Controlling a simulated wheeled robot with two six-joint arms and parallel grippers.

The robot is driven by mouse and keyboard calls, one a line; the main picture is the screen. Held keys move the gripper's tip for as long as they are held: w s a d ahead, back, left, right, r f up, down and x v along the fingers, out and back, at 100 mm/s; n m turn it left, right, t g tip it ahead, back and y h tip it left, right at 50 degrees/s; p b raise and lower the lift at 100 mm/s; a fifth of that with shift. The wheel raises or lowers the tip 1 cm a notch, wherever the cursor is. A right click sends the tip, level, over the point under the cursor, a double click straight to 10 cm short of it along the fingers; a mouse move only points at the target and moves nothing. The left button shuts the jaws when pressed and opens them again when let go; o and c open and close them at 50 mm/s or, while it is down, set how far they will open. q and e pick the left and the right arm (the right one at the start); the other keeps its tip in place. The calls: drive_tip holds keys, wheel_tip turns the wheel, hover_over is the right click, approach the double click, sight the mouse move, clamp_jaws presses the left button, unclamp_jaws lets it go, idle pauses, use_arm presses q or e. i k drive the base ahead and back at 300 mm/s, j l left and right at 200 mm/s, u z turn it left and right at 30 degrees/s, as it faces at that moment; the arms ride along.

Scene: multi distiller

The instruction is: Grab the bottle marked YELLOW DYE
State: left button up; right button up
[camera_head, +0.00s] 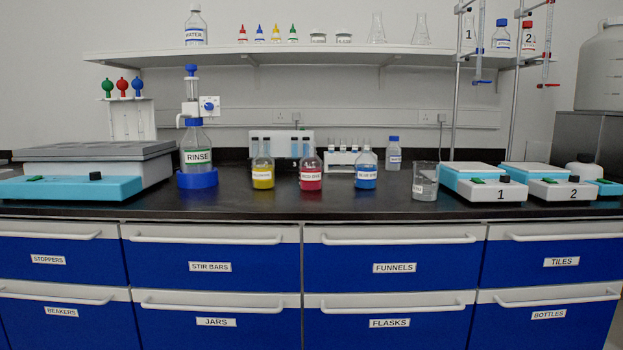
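A small clear bottle of yellow liquid (263,173) stands upright on the black bench top, left of the middle. It has a white label whose print is too small to read with certainty. A like bottle of red liquid (311,168) stands to its right, and one of blue liquid (366,170) stands further right, each with a label. Neither of my grippers shows in the head view.
The RINSE bottle (197,157) with a blue base stands left of the yellow one. A beaker (425,182) and stirrer plates (484,187) stand to the right. A shelf (300,57) hangs above. The bench (235,203) in front of the bottles is clear.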

sight(263, 166)
drive_tip(key=i+j, duration=0.7)
